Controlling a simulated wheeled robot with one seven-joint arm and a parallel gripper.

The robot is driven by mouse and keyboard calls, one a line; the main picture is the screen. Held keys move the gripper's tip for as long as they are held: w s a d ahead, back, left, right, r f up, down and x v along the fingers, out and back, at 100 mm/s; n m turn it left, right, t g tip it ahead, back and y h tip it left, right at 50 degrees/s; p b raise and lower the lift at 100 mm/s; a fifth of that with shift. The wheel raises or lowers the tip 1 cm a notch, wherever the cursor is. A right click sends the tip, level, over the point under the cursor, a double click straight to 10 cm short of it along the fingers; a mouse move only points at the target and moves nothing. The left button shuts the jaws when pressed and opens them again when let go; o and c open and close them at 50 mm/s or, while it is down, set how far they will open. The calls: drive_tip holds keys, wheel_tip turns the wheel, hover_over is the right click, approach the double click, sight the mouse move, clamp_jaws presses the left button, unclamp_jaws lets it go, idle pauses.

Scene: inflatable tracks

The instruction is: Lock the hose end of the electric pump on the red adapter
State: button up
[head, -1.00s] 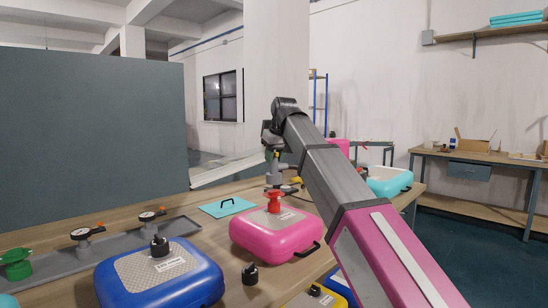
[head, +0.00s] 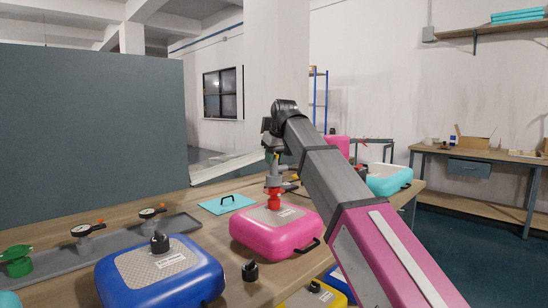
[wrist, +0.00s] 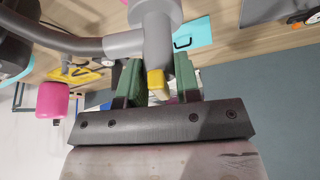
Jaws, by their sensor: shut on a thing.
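The red adapter (head: 274,200) stands upright on the top of the pink inflatable block (head: 262,240). The grey hose end (head: 274,180) is upright right over the adapter and hides its top. They seem to touch, but I cannot tell whether they are locked. My gripper (wrist: 157,64) is shut on the hose end, with its green fingers either side of the grey body (wrist: 158,45) and a yellow tab showing between them. The grey hose (wrist: 70,42) runs off to the left in the wrist view. The arm partly hides the pump side in the head view.
A blue block (head: 165,275) with a black cap stands at front left, near a loose black cap (head: 250,270). A grey tray (head: 110,245) holds gauge fittings and a green adapter (head: 15,260). A cyan plate (head: 226,204) lies behind. A turquoise block (head: 388,180) is at right.

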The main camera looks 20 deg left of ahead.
drive_tip(key=shift+f, duration=1.2)
drive_tip(key=n, duration=0.2)
drive_tip(key=shift+w+n+g+y, duration=0.1)
drive_tip(key=shift+n+g+y, duration=0.2)
drive_tip(key=shift+g, duration=0.1)
drive_tip(key=shift+n+g, duration=0.5)
drive_tip(key=shift+n, duration=0.8)
drive_tip(key=shift+n+g+y, duration=0.3)
drive_tip(key=shift+n+g, duration=0.1)
drive_tip(key=shift+n, duration=0.6)
drive_tip(key=n+g, duration=0.1)
drive_tip(key=n, duration=0.2)
